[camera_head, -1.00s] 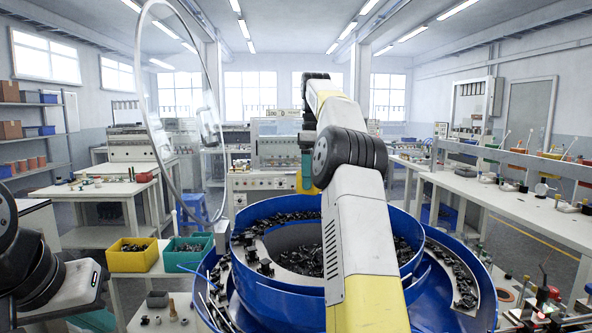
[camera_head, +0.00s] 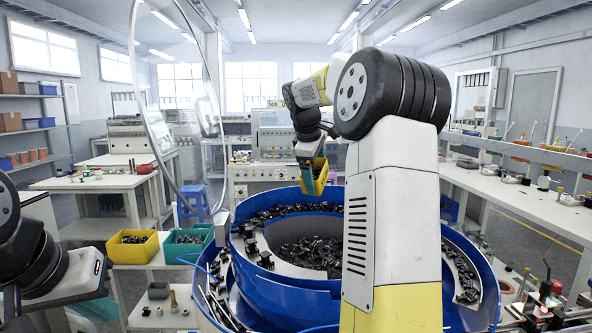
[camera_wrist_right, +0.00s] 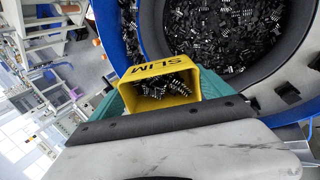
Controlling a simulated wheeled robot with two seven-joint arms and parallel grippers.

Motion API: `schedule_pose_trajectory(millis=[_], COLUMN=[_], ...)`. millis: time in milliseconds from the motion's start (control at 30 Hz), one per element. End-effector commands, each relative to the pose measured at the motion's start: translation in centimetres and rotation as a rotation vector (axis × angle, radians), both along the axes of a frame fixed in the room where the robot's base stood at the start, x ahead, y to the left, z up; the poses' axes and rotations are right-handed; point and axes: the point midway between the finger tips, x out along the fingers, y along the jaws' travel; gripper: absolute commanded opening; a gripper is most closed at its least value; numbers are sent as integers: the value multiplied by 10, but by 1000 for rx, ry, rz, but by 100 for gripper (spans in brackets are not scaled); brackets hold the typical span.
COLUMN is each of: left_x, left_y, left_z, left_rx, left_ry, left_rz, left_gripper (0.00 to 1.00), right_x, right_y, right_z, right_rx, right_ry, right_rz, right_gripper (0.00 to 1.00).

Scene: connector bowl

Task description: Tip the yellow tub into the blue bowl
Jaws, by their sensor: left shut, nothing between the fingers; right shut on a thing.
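My right gripper (camera_head: 307,174) is shut on a yellow tub (camera_head: 321,177), held in the air above the far side of the blue bowl (camera_head: 290,287). In the right wrist view the yellow tub (camera_wrist_right: 213,73) sits between teal fingers, shows dark lettering on its rim, and has dark connectors inside. The blue bowl (camera_wrist_right: 108,28) is beyond it, with many black connectors in its centre. The tub looks somewhat tilted in the head view. My left gripper (camera_head: 98,308) is at the lower left, shut and empty, away from the bowl.
Another yellow tub (camera_head: 134,248) and a teal tub (camera_head: 188,244) with dark parts stand on a small table left of the bowl. A clear curved guard (camera_head: 165,140) rises behind them. My right arm covers the bowl's right side. Benches line the right.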

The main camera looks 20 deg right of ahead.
Motion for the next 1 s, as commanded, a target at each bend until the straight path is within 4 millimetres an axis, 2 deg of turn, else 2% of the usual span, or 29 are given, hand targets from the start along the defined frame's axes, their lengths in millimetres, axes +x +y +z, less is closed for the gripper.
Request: schedule_pose_trajectory(millis=[200, 1000], left_x=[0, 0], left_y=[0, 0], left_z=[0, 0], left_rx=[0, 0], left_ry=[0, 0], left_rz=[0, 0], left_gripper=[0, 0], right_x=[0, 5], right_y=[0, -5], right_z=[-11, -14], right_rx=[-142, -511], right_ry=[-160, -571], right_rz=[8, 3], right_gripper=[48, 48])
